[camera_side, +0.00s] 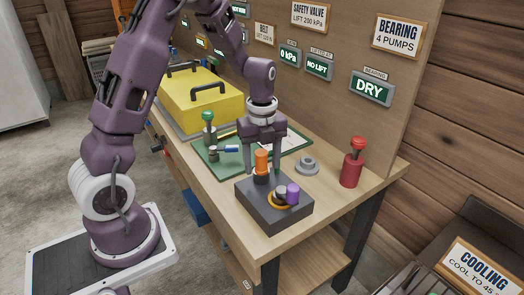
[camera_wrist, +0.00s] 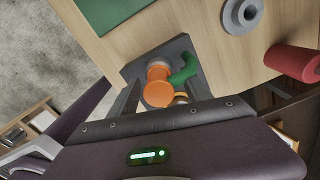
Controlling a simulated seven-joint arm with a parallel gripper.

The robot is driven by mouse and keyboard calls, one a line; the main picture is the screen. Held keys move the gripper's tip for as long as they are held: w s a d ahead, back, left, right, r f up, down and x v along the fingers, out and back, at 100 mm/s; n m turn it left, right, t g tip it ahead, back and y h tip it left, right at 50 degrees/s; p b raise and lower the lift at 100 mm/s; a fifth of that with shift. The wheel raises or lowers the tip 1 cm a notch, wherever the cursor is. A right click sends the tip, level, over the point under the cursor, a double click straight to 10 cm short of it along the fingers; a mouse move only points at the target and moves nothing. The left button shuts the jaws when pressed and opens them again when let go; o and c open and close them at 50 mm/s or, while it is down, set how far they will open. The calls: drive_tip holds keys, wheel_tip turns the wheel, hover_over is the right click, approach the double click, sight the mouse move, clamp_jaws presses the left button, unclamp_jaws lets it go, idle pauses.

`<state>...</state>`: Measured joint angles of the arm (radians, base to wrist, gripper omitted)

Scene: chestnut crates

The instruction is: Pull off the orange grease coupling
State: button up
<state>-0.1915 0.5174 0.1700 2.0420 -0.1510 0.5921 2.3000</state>
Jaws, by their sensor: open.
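The orange grease coupling (camera_side: 261,162) stands upright on a dark grey block (camera_side: 262,208) near the table's front corner. My gripper (camera_side: 263,168) points down over the block, open, with its fingers on either side of the coupling. I cannot tell whether they touch it. In the wrist view the orange coupling (camera_wrist: 158,88) shows from above, just ahead of the gripper body. A green curved part (camera_wrist: 186,68) lies beside it there. In the side view a purple cap (camera_side: 292,194) and an orange ring sit on the block, right of the coupling.
A grey flanged ring (camera_side: 307,166) and a red bottle with a red top (camera_side: 351,165) stand behind and right of the block. A green mat (camera_side: 218,160) with a green-knobbed part and a yellow box (camera_side: 200,104) lie farther left. A panel with signs including DRY (camera_side: 370,88) rises behind.

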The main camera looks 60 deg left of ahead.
clamp_jaws()
drive_tip(key=c, duration=0.9)
unclamp_jaws()
clamp_jaws()
drive_tip(key=shift+r, duration=0.6)
unclamp_jaws()
clamp_jaws()
